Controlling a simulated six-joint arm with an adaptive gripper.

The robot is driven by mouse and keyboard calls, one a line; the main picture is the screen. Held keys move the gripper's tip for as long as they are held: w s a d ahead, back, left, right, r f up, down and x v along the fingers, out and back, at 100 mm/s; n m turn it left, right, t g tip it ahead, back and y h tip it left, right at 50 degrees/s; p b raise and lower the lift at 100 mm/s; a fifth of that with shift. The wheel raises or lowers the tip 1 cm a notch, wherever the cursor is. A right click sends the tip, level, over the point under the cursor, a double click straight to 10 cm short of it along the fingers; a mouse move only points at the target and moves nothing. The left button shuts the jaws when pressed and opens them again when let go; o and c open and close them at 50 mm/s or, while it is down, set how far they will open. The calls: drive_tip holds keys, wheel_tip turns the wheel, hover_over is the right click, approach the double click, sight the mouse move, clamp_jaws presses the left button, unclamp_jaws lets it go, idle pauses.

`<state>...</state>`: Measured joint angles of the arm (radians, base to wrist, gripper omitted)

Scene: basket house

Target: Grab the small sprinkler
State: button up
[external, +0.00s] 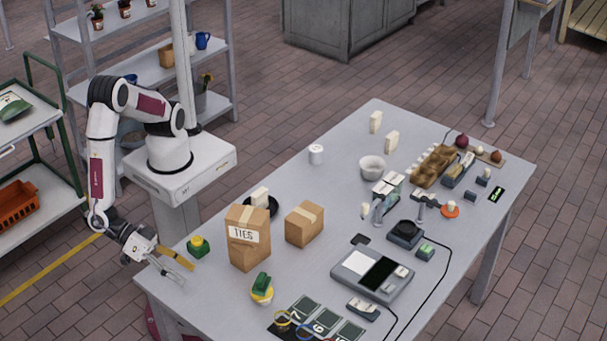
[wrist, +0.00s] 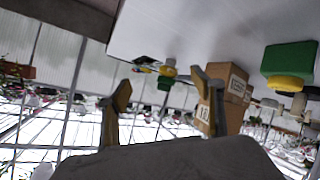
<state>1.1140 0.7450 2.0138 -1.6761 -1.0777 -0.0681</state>
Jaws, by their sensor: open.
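Two small green-and-yellow pieces look like sprinklers; I cannot tell for certain which is the small sprinkler. One has a green base and yellow top (external: 199,246) and stands near the table's left edge; it appears upside down and large at the right in the wrist view (wrist: 290,62). The other has a yellow base and green top (external: 262,289) and stands nearer the front edge; it is small in the wrist view (wrist: 167,74). My gripper (external: 187,274) is open and empty beside the table's left corner, just left of and in front of the green-based piece. Its fingers (wrist: 160,82) show apart.
Numbered dark cards (external: 326,322) lie at the front. A grey scale-like device (external: 371,275) and a cable are farther right. The far left tabletop is fairly clear.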

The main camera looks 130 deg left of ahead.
sight(191, 241)
drive_tip(key=s+a+f+y, duration=0.1)
drive_tip(key=s, duration=0.2)
drive_tip(key=s+a+f+y, duration=0.1)
drive_tip(key=s+f+y, duration=0.1)
drive_tip(key=s, duration=0.1)
drive_tip(key=s+a+f+t+y, duration=0.1)
drive_tip(key=s+a+y, duration=0.1)
drive_tip(key=s, duration=0.2)
drive_tip(key=shift+a+f, duration=0.1)
drive_tip(key=shift+f, duration=0.15)
drive_tip(key=s+a+y, duration=0.1)
drive_tip(key=s+a+m, duration=0.1)
drive_tip(key=s+a, duration=0.1)
drive_tip(key=s+a+t+y, duration=0.1)
drive_tip(key=s+a, duration=0.1)
drive_tip(key=shift+s+r+m+y, duration=0.15)
drive_tip(key=shift+r+m+y, duration=0.1)
drive_tip(key=shift+m+y, duration=0.05)
drive_tip(key=shift+x, duration=1.25)
drive_tip(key=shift+d+f+x, duration=0.1)
drive_tip(key=shift+f+x, duration=0.1)
drive_tip(key=shift+x, duration=1.1)
drive_tip(key=shift+d+f+x, duration=0.1)
drive_tip(key=shift+f+x, duration=0.05)
drive_tip(key=shift+x, duration=1.15)
drive_tip(key=c, duration=1.2)
